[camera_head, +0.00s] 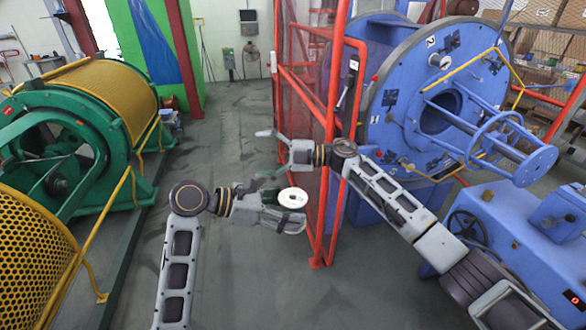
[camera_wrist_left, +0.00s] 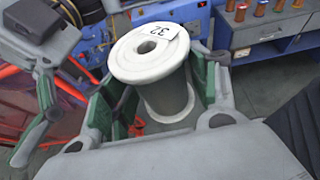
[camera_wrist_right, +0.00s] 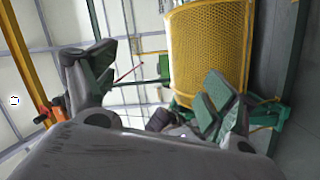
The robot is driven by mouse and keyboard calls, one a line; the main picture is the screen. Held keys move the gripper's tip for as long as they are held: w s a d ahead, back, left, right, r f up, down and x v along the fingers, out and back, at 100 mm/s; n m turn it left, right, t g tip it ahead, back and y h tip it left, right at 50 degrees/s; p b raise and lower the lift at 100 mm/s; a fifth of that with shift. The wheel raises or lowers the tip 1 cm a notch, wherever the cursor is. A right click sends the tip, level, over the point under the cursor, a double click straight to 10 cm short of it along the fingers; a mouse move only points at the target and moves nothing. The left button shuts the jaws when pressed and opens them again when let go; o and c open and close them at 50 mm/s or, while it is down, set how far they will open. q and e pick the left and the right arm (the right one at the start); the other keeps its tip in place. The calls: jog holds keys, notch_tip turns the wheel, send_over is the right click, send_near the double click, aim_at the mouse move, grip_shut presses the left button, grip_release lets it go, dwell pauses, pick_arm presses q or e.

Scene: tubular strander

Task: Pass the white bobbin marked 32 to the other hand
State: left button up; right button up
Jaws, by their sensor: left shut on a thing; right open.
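The white bobbin (camera_head: 292,198) is held by my left gripper (camera_head: 290,208), in the middle of the head view. In the left wrist view the bobbin (camera_wrist_left: 150,52) shows its round top flange with a centre hole and a label reading 32. The green-padded fingers of my left gripper (camera_wrist_left: 160,100) stand on both sides of its grey body. My right gripper (camera_head: 266,152) is open and empty, just beyond and slightly left of the bobbin, apart from it. In the right wrist view the right gripper (camera_wrist_right: 155,88) has nothing between its fingers.
A red guard frame (camera_head: 330,130) stands close right of both grippers. Behind it is the blue strander (camera_head: 400,75). Green machines with a yellow mesh drum (camera_head: 105,90) stand at left. The grey floor (camera_head: 225,120) between them is clear.

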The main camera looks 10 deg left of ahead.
jog(key=s+r+n+g+h, duration=0.3)
jog(key=s+r+n+h, duration=0.3)
jog(key=s+h, duration=0.3)
jog(key=s+d+t+h, duration=0.1)
jog(key=d+h, duration=0.1)
jog(key=d, duration=0.1)
jog(key=s+d+n+t+h, duration=0.1)
jog(key=d+t+h, duration=0.1)
jog(key=d+h, duration=0.1)
jog(key=s+d+t+h, duration=0.1)
jog(key=s+d+h, duration=0.1)
jog(key=h, duration=0.1)
jog(key=shift+d+n+t, duration=0.3)
jog(key=shift+d+t, duration=0.1)
jog(key=shift+s+d+f+h, duration=0.15)
jog(key=shift+d+f+h, duration=0.15)
jog(key=shift+d+h, duration=0.3)
jog(key=shift+f, duration=0.15)
